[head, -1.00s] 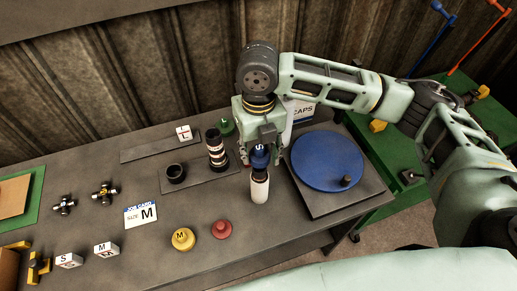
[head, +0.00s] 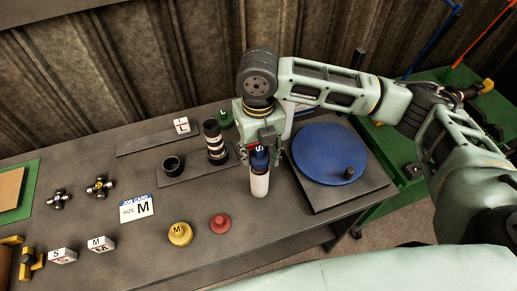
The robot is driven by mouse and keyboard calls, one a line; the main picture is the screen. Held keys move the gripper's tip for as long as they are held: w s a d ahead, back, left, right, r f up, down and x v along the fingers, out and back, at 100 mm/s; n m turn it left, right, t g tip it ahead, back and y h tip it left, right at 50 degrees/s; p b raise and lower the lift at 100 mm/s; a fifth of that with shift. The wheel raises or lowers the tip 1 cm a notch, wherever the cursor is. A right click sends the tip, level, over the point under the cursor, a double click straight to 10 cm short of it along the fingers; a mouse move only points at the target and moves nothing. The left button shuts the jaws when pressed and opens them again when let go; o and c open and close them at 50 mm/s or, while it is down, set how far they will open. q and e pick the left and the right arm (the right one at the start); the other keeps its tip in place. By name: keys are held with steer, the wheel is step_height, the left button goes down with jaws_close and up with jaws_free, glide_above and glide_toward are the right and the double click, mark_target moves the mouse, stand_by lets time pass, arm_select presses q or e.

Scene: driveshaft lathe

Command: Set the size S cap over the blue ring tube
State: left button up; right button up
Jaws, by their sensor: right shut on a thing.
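The cap is at the top end of an upright white tube (head: 260,185) near the table's middle right. The two are in line in the head view, and I cannot tell whether the cap is fully seated. No blue ring shows on the tube; its upper end is hidden by the cap and the gripper. My left gripper is not in view.
A blue turntable (head: 329,155) stands close on the right. A black-banded stack (head: 215,143) and a black ring (head: 172,165) are to the left.

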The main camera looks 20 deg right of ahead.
mark_target(258, 149)
steer(key=shift+f+p, duration=0.1)
steer(key=shift+p, duration=0.3)
stand_by(0.7)
steer(key=o, duration=1)
step_height(258, 149, up, 12)
steer(key=shift+f, duration=0.1)
stand_by(0.7)
